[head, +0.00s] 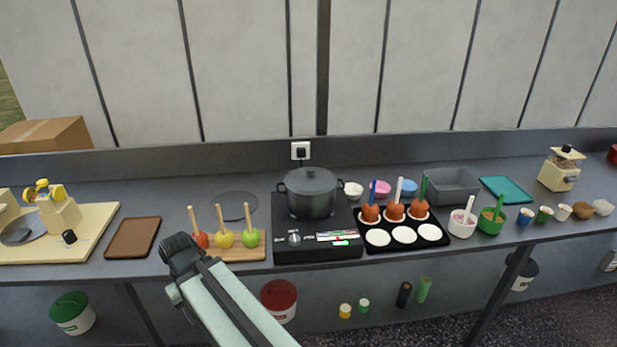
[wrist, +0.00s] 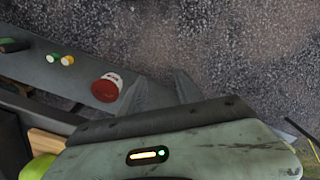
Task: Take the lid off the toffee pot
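The dark grey toffee pot (head: 312,206) stands upright on a black hob, with a small handle on each side. Its lid (head: 309,183) is on top, with a small knob in the middle; the toffee inside is hidden. My gripper (head: 180,250) is left of the pot and nearer to me, by the front edge of the counter near the apples, and touches neither pot nor lid. In the wrist view its two fingers (wrist: 162,86) stand apart with nothing between them. The pot is not in the wrist view.
The black hob (head: 283,250) has a knob and lit display. Apples on sticks stand on a wooden board (head: 235,255) at its left. A black tray (head: 447,236) with coated apples is close on its right. A flat grey disc (head: 236,204) lies left of the pot.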

